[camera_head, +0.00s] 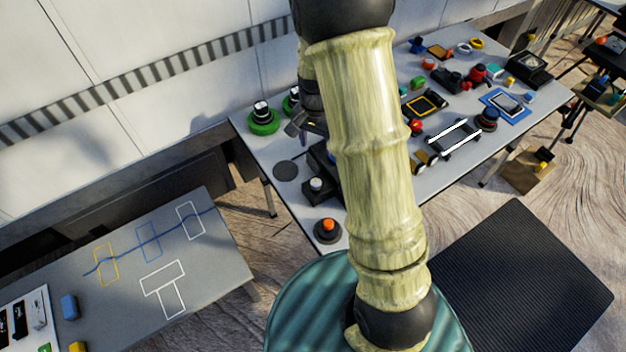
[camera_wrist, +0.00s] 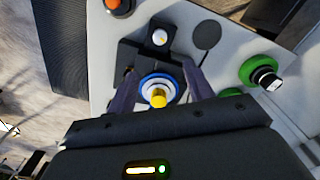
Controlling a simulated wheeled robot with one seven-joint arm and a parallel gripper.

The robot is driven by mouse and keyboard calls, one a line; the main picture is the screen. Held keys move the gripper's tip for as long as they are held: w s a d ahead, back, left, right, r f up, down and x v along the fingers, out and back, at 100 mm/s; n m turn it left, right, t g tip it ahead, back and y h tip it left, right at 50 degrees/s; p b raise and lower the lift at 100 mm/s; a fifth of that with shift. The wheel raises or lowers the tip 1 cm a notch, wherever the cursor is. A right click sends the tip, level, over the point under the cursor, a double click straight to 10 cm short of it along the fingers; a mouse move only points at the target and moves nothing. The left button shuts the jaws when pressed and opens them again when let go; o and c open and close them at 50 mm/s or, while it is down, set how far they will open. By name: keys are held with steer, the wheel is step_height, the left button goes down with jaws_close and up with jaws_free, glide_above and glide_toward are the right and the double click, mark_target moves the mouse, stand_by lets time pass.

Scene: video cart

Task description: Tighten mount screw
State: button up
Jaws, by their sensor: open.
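In the wrist view a round yellow-topped screw or knob (camera_wrist: 158,98) with a blue and white collar sits on a black mount (camera_wrist: 130,55). I take it for the mount screw, though no label shows. My gripper (camera_wrist: 160,76) is open, its two dark fingers on either side of the collar. I cannot tell whether they touch it. A white-topped knob (camera_wrist: 160,37) stands on the same black mount, beyond the fingertips. In the head view my gripper (camera_head: 303,124) is small and partly hidden by my arm; the mount (camera_head: 315,190) shows left of the arm.
Green-based knobs (camera_head: 263,118) stand near the table's (camera_head: 258,151) left edge. A flat dark disc (camera_head: 286,170) and an orange-topped button (camera_head: 328,228) are close by. Many small parts crowd the table's right half. Another table (camera_head: 215,262) with drawn outlines is at lower left.

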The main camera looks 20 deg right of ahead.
mark_target(315, 182)
step_height(315, 182, down, 18)
steer(key=p, duration=0.3)
steer(key=shift+r, duration=0.25)
stand_by(0.3)
steer(key=shift+c, duration=0.4)
steer(key=c, duration=0.9)
steer(key=shift+m, duration=0.3)
steer(key=m+b, duration=0.1)
steer(key=m, duration=0.4)
steer(key=shift+w, duration=0.1)
steer(key=m, duration=0.6)
steer(key=shift+m, duration=0.3)
